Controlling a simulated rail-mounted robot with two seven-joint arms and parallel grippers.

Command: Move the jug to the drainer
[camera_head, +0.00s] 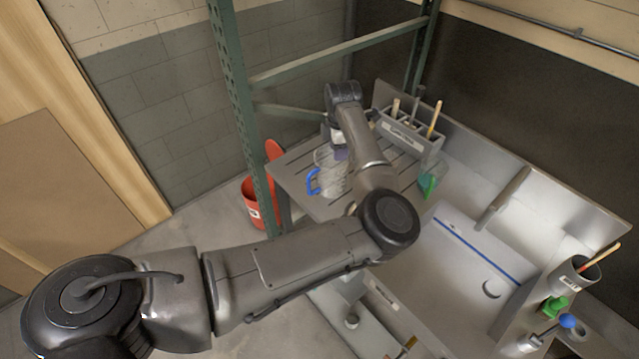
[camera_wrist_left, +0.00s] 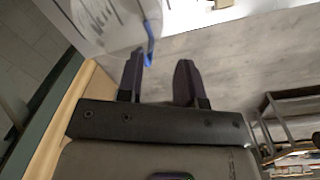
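The jug (camera_head: 333,176) is clear with a blue handle (camera_head: 313,182). It appears upright on the slatted grey drainer (camera_head: 287,171) at the sink's left end. My left gripper (camera_head: 341,153) is right at the jug, at its far side in the head view, and partly covers it. In the left wrist view, the jug's clear, marked wall (camera_wrist_left: 112,22) fills the upper left, and a blue strip of it lies close by the left fingertip. The two fingers (camera_wrist_left: 163,62) are apart with nothing seen between them. My right gripper is not in view.
A caddy (camera_head: 405,133) with brushes stands behind the drainer, with a green item (camera_head: 428,184) beside it. A green rack post (camera_head: 240,100) and a red bucket (camera_head: 252,200) are at the left. The sink basin (camera_head: 465,260) is to the right.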

